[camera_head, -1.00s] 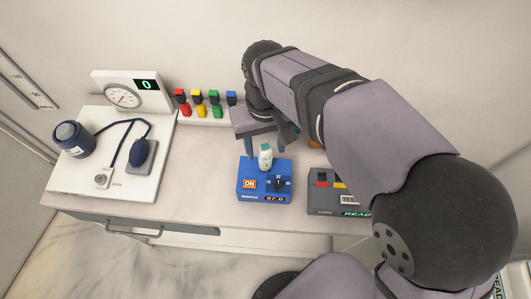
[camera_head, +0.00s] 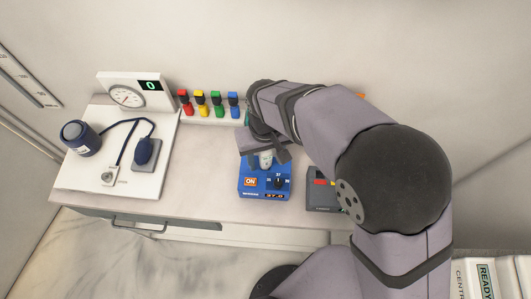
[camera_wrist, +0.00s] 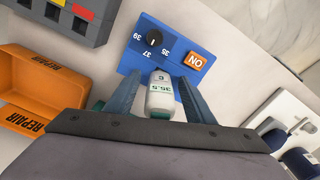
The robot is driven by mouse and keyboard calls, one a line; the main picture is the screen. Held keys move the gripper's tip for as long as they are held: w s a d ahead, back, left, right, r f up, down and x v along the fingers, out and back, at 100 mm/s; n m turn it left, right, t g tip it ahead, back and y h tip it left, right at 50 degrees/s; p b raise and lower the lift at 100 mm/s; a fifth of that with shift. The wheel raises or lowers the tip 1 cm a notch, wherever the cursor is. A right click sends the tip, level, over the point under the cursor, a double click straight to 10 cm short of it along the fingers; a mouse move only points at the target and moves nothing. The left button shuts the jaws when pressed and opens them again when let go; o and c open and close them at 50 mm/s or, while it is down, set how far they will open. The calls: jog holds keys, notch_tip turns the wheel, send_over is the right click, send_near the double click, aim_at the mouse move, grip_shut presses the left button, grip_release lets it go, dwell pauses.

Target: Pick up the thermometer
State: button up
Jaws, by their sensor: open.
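The thermometer (camera_wrist: 160,95) is white with a teal band and a small display reading, and it stands at the blue box (camera_wrist: 176,50) with an ON button and a dial. In the head view the thermometer (camera_head: 266,160) is partly hidden by my gripper (camera_head: 268,150), which is above the back of the blue box (camera_head: 262,183). In the wrist view my gripper (camera_wrist: 158,92) is open, with one finger on each side of the thermometer. I cannot tell whether either finger touches it.
A grey device (camera_head: 322,198) stands right of the blue box. An orange bin (camera_wrist: 38,85) marked REPAIR lies near the gripper in the wrist view. A blood-pressure set on a white board (camera_head: 85,172) is at the left.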

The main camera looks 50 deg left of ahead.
jog(key=shift+f, duration=0.4)
grip_shut()
notch_tip(320, 180, up, 10)
jog(key=b, duration=0.3)
jog(key=shift+r+p, duration=2.2)
jog(key=shift+r, duration=0.35)
